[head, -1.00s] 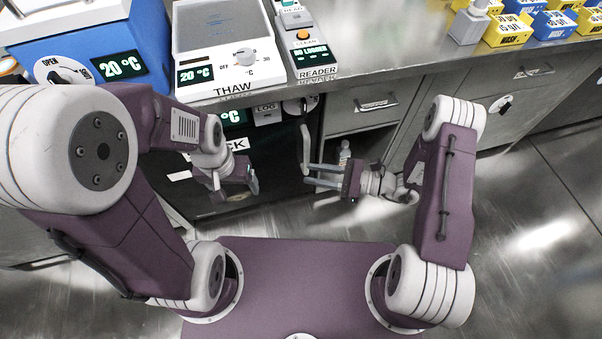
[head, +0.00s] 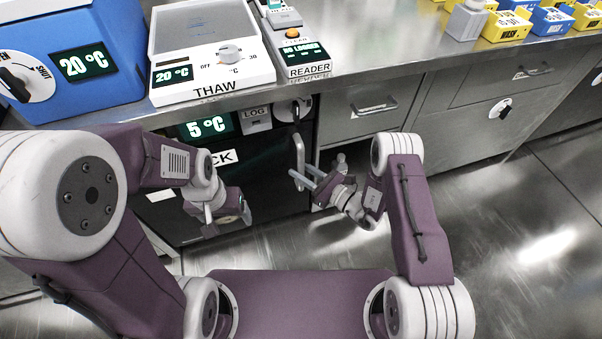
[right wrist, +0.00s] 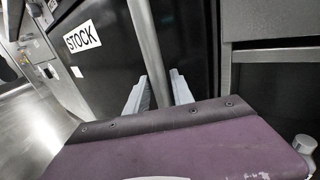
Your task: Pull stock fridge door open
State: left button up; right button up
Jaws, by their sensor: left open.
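The stock fridge (head: 270,180) has a dark front under the counter, with a "5 °C" display (head: 205,127) on top. Its STOCK label (right wrist: 82,37) is clear in the right wrist view and partly hidden in the head view. The door looks closed. A grey upright bar handle (head: 299,150) stands at the door's right side; it also shows in the right wrist view (right wrist: 146,35). My right gripper (head: 308,178) has its fingers on either side of the handle's lower part, close against it. My left gripper (head: 229,212) is open and empty before the door's left part.
A THAW plate (head: 213,85), a reader (head: 300,60) and a blue box (head: 85,85) stand on the counter. Drawers (head: 370,110) lie right of the fridge. Floor at right is clear.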

grip_shut()
dwell(1.5)
